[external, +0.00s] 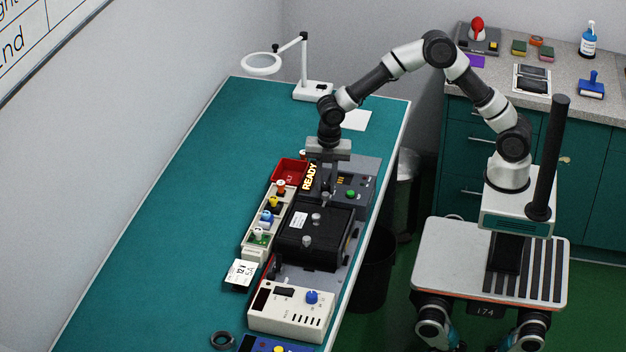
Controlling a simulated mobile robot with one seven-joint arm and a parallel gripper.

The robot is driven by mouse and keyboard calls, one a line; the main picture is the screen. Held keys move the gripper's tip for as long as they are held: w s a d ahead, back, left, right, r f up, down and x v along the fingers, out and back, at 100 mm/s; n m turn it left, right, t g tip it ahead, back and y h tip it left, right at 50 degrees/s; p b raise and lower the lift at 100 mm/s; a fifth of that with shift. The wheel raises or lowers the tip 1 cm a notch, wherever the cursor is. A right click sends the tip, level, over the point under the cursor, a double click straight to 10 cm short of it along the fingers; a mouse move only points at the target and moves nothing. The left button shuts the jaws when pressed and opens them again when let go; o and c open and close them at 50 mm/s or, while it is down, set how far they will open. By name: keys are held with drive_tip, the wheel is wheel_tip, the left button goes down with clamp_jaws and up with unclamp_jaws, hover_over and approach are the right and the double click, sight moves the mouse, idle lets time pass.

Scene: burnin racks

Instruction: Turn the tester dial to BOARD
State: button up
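My gripper (328,188) points straight down over the row of devices on the green-topped bench. Its fingers are small and dark against the devices, so I cannot tell whether they are open or shut, or whether they touch anything. Just right of it is a dark grey unit (362,186) with a green button and small lit marks. A lit READY display (309,177) stands just left of the gripper. A white instrument (291,312) nearer the camera has a blue dial (311,297). I cannot read a BOARD label or any dial's setting.
A black box (314,237) with knobs stands between the gripper and the white instrument. A red bin (290,171) and a tray of coloured-top parts (256,243) lie left of it. A magnifier lamp (262,64) stands at the back. The bench's left side is clear.

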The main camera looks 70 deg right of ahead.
drive_tip(key=shift+m, duration=0.4)
clamp_jaws()
drive_tip(key=m, duration=0.4)
drive_tip(key=shift+w+m, duration=0.1)
drive_tip(key=shift+m, duration=0.3)
drive_tip(key=m, duration=0.6)
drive_tip(key=shift+h, duration=0.3)
drive_tip(key=m, duration=0.6)
drive_tip(key=shift+w+d+m+g, duration=0.1)
drive_tip(key=shift+m+g, duration=0.2)
drive_tip(key=m, duration=0.5)
drive_tip(key=shift+p, duration=0.35)
drive_tip(key=shift+m, duration=0.4)
drive_tip(key=o, duration=1)
unclamp_jaws()
drive_tip(key=shift+c, duration=0.2)
drive_tip(key=shift+r, duration=0.1)
